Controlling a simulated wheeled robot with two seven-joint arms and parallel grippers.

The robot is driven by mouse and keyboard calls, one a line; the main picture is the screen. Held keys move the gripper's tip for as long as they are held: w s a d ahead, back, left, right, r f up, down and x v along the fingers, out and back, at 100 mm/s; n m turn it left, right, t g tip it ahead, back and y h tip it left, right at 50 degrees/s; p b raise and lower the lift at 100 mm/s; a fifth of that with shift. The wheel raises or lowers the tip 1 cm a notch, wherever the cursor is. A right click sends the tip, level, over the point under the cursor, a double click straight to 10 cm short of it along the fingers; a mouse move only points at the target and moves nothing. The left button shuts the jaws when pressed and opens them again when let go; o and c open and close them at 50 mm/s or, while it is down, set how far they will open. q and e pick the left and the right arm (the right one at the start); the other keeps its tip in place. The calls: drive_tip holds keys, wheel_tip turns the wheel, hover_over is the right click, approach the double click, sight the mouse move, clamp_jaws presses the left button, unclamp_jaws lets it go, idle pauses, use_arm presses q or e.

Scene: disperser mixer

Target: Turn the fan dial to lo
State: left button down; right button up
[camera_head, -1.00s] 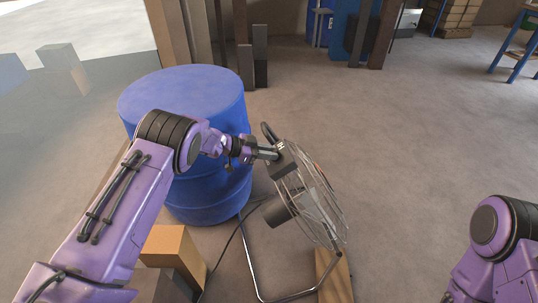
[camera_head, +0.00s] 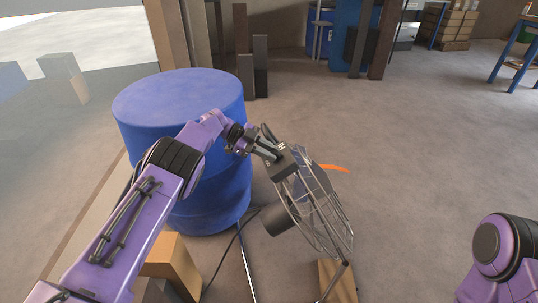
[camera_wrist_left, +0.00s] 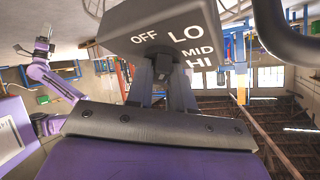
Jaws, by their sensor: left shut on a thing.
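The wire-caged fan (camera_head: 318,215) stands on a tube frame beside the blue barrel. Its dark control box (camera_head: 284,163) sits at the top of the cage and faces my left arm. In the left wrist view the box's face (camera_wrist_left: 190,22) shows OFF, LO, MID and HI around the fan dial (camera_wrist_left: 153,52). My left gripper (camera_head: 268,149) is shut on the dial. Its fingers (camera_wrist_left: 163,80) also show in the left wrist view and hide part of the dial, so I cannot tell its exact setting. My right arm is at the lower right, with its gripper out of view.
The blue barrel (camera_head: 180,98) stands close behind and under my left arm. A wooden block (camera_head: 170,262) is at the lower left, and a cable (camera_head: 225,255) runs over the floor. An orange strip (camera_head: 334,168) shows behind the fan. Open floor (camera_head: 430,150) lies to the right.

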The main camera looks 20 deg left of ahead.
idle(0.4)
use_arm(q)
drive_tip(key=c, duration=1.1)
unclamp_jaws()
drive_tip(key=v, duration=1)
drive_tip(key=shift+a+r, duration=0.1)
drive_tip(key=shift+a, duration=0.15)
